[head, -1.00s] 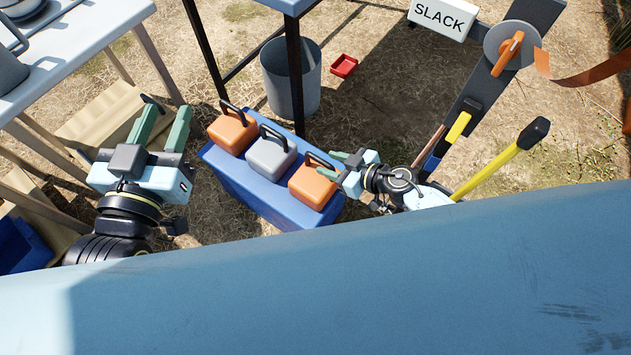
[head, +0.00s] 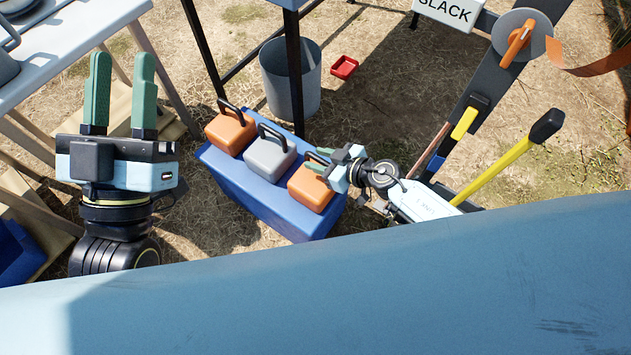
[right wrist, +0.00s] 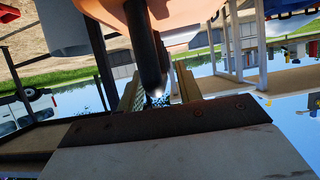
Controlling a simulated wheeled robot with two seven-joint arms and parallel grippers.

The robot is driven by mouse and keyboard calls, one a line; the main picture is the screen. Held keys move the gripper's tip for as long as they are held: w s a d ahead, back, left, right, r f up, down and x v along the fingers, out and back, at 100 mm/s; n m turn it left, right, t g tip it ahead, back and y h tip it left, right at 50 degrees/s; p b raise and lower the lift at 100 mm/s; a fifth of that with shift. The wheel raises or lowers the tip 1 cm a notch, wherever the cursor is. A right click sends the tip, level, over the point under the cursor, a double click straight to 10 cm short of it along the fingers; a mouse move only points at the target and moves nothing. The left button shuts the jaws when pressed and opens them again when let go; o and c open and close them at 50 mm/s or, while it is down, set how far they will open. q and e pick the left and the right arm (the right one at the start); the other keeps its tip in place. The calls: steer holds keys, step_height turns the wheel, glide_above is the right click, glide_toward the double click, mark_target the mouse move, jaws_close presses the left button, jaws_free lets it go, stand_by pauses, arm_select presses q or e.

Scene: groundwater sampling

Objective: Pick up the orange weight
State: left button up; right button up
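Two orange weights with dark loop handles stand on a blue box (head: 235,195) in the head view, one at the left end (head: 230,134) and one at the right end (head: 310,190). A grey weight (head: 269,160) stands between them. My right gripper (head: 318,160) is at the handle of the right orange weight, its fingers pointing left. In the right wrist view, the orange body (right wrist: 195,12) is at the top and its dark handle (right wrist: 147,50) runs down between my apart fingers. My left gripper (head: 120,95) is open and empty, left of the box.
A grey bin (head: 290,85) and a small red tray (head: 344,67) are on the ground behind the box. A white table (head: 75,50) is at the upper left. A post with a SLACK sign (head: 448,12) and a yellow-handled tool (head: 495,170) are at the right.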

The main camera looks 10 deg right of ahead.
jaws_close()
stand_by(1.1)
steer(key=shift+w+r, duration=0.1)
steer(key=shift+r, duration=0.05)
